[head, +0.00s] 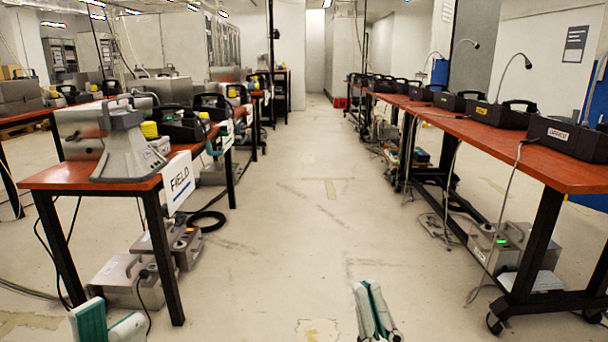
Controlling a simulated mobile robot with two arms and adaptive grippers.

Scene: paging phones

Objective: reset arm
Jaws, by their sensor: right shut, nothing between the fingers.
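My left gripper (107,322) shows at the bottom left edge, its two white and teal fingers apart, with nothing seen between them. It is low, in front of the left table (100,176). My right gripper (368,288) shows at the bottom, right of centre, over the open floor. Its fingers are together and hold nothing. The lower parts of both grippers are cut off by the frame edge.
A grey metal device (122,145) and a FIELD sign (178,183) are at the left table's front. The right table (475,130) carries a row of black paging phones, the nearest (568,137) labelled OFFICE. Grey boxes (130,278) sit on the floor. The central aisle (300,190) is clear.

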